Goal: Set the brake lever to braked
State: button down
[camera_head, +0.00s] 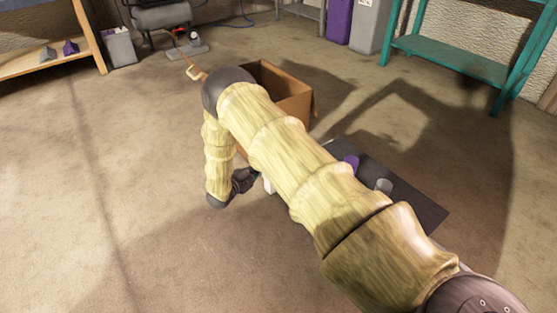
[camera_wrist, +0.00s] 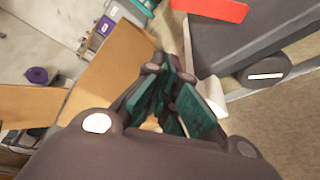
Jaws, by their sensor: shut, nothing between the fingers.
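My gripper (camera_wrist: 178,72) has teal finger pads that lie close together, shut and empty. In the head view my gripper (camera_head: 245,180) hangs low, beside the dark cart (camera_head: 425,208). In the wrist view the dark grey cart (camera_wrist: 235,45) is right of the fingertips. A red bar (camera_wrist: 215,9) shows on it at the top; I cannot tell for sure whether it is the brake lever. A pale rounded piece (camera_wrist: 212,95) sits just right of the fingers; contact is unclear. A dark disc with a white bar (camera_wrist: 265,74) is farther right. My arm hides much of the cart in the head view.
An open cardboard box (camera_head: 288,92) stands behind my arm; its flaps (camera_wrist: 112,72) are left of the fingers. A purple item (camera_head: 351,161) and a grey cylinder (camera_head: 383,186) are on the cart. A teal bench (camera_head: 450,55) stands at the back. Floor at left is clear.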

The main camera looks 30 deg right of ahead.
jog(key=shift+d, duration=0.1)
jog(key=f+b+x, duration=0.1)
jog(key=b+x, duration=0.4)
jog(key=x, duration=0.5)
jog(key=shift+s+r+b, duration=0.55)
jog(key=shift+s+r, duration=0.1)
jog(key=shift+s, duration=0.3)
jog(key=shift+s+r+b, duration=0.55)
jog(key=shift+s+r, duration=0.1)
jog(key=shift+s, duration=0.25)
jog(key=shift+r, duration=0.15)
